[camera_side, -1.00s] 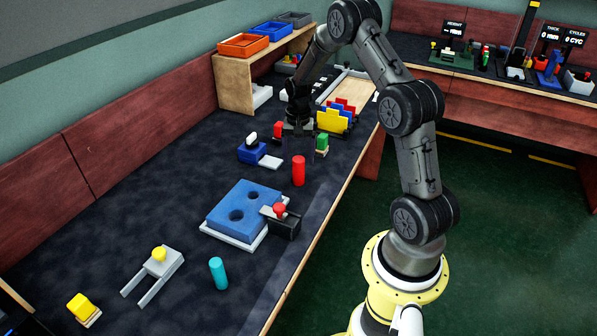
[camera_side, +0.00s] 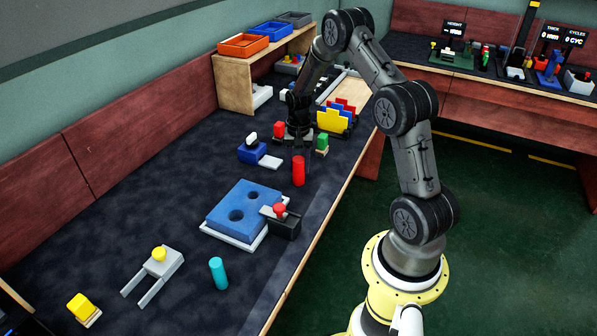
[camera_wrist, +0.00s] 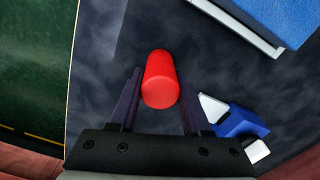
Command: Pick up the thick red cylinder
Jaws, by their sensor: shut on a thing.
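The thick red cylinder (camera_side: 299,171) stands upright on the dark bench top, and in the wrist view the red cylinder (camera_wrist: 161,80) sits between my two fingers. My gripper (camera_side: 300,155) is just behind and above it in the side view, with its dark fingers partly hidden there. In the wrist view my gripper (camera_wrist: 160,97) has one finger on each side of the cylinder and is shut on it. I cannot see any clear lift off the bench.
A blue block with two holes (camera_side: 240,208) lies nearer the camera, with a red-knobbed dark fixture (camera_side: 284,224) beside it. A blue fixture with a white top (camera_side: 252,151) is left of the cylinder. A green block (camera_side: 322,142) and coloured plates (camera_side: 334,119) stand behind it.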

